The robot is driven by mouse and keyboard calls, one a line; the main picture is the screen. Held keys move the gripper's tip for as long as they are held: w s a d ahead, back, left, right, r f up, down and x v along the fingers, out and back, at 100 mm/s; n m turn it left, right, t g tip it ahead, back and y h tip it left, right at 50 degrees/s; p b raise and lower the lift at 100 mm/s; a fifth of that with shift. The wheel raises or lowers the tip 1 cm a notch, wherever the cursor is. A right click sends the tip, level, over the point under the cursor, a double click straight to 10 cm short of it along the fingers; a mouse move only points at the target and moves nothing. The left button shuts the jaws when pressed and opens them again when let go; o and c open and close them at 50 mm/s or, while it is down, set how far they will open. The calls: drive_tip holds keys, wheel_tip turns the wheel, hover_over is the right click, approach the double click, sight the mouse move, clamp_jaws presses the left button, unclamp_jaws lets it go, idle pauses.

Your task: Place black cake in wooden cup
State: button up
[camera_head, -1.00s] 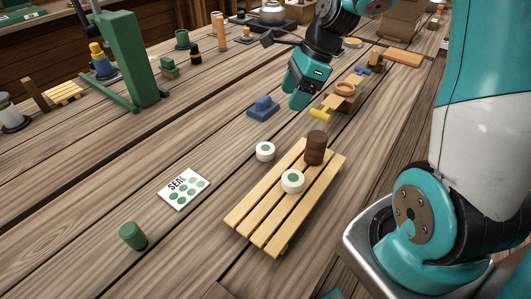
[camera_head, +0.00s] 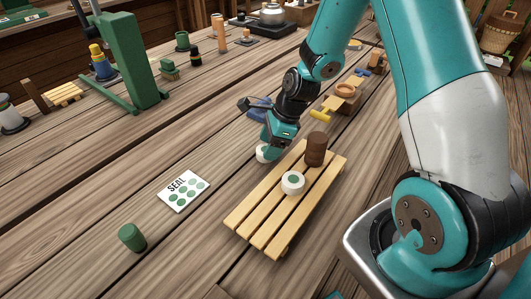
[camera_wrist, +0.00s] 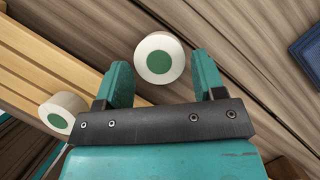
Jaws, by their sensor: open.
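A dark brown cylinder (camera_head: 316,149), perhaps the wooden cup, stands upright on the slatted wooden rack (camera_head: 246,229); I cannot tell whether it is hollow. A white round piece with a green top (camera_head: 293,183) sits beside it on the rack. A similar white piece (camera_head: 263,154) stands on the table left of the rack, partly hidden by my gripper (camera_head: 272,150). In the wrist view, my gripper (camera_wrist: 162,82) is open and empty, with this piece (camera_wrist: 159,58) just beyond and between its fingertips. I cannot identify a black cake.
A white card marked SEAL (camera_head: 184,190) and a green cylinder (camera_head: 132,237) lie to the left. A green stand (camera_head: 121,58) rises at back left. The table between card and rack is clear.

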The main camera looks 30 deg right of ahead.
drive_tip(key=shift+x, duration=0.9)
drive_tip(key=shift+r, duration=0.1)
drive_tip(key=c, duration=0.8)
drive_tip(key=shift+o, duration=0.2)
